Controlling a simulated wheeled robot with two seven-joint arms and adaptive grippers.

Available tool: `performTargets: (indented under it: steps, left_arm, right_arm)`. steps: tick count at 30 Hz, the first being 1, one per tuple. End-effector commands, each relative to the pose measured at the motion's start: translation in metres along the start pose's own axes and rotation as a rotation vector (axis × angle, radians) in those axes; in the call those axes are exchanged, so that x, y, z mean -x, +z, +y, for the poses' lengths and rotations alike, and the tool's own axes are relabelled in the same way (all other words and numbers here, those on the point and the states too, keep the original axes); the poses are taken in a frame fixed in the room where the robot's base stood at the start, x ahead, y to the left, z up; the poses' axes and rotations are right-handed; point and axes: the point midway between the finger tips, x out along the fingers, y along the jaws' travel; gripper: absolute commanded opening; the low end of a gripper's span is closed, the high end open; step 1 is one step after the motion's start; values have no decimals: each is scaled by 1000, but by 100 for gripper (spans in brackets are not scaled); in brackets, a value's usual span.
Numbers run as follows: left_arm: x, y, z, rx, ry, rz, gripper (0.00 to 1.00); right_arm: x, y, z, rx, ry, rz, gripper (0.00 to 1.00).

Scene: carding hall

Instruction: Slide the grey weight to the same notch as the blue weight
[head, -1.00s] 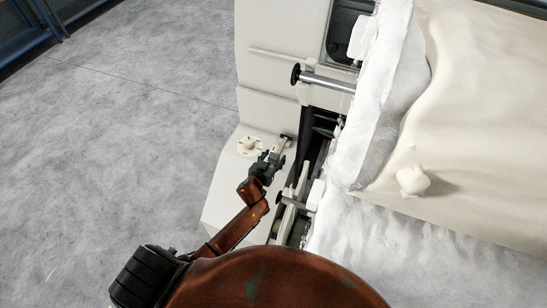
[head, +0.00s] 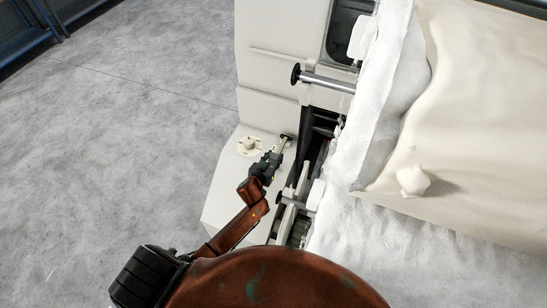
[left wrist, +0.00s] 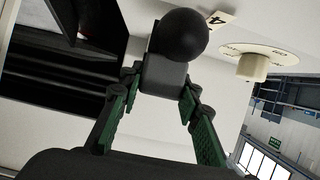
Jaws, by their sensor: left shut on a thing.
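The grey weight (left wrist: 163,80) shows in the left wrist view as a small grey block between my green-padded fingertips. A black ball (left wrist: 180,36) sits just above it and hides part of it. My left gripper (head: 271,158) is shut on this weight, over the ledge of the pale machine. In the head view a thin light bar (head: 281,146) runs from the gripper to a dark end piece (head: 287,138). A tag marked 4 (left wrist: 215,19) is by the ball. I cannot make out the blue weight or the notches. My right gripper is not in view.
A round plate with a cream knob (head: 250,145) stands left of the bar; it also shows in the left wrist view (left wrist: 253,67). A dark opening with rollers (head: 318,135) lies to the right, then white fibre (head: 380,130). Open grey floor (head: 120,130) lies left.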

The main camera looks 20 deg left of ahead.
Motion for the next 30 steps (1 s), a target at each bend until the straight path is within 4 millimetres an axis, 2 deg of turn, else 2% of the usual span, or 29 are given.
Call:
performTargets:
  steps: [8,16,17,24,30]
  left_arm:
    - [-31,-13,0,1,0,2,0]
    - [-32,-13,0,0,0,0,0]
    - [-32,-13,0,0,0,0,32]
    - [-32,-13,0,0,0,0,49]
    - [-32,-13,0,0,-1,0,49]
  right_arm:
    - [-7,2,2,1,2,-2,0]
    - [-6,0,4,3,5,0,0]
    - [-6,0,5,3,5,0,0]
    - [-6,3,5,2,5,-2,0]
    - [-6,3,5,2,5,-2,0]
